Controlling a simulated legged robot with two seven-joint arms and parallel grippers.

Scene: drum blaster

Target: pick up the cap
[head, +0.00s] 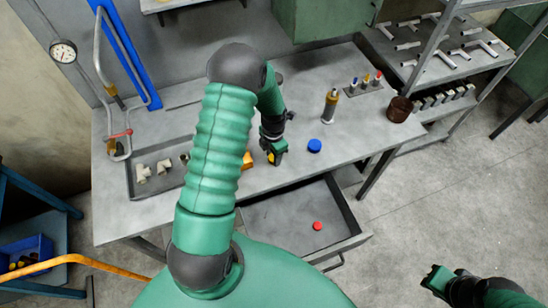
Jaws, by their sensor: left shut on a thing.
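My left gripper (275,158) is over the front part of the grey workbench (290,177), pointing down. It is shut on a small yellow thing (271,157), likely a cap, mostly hidden by the fingers. A round blue cap (314,145) lies on the bench just right of this gripper, apart from it. A round red cap (317,226) lies in the open drawer (275,222) below the bench edge. My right gripper (435,279) is at the lower right, over the floor and away from the bench; its jaws are not clear.
An orange block (247,161) is partly behind my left arm. A tray (133,182) with pale fittings is at the left. A dark bottle (330,106), a brown cup (399,109) and a rack of small tools (365,84) stand at the back right. The bench's right front is clear.

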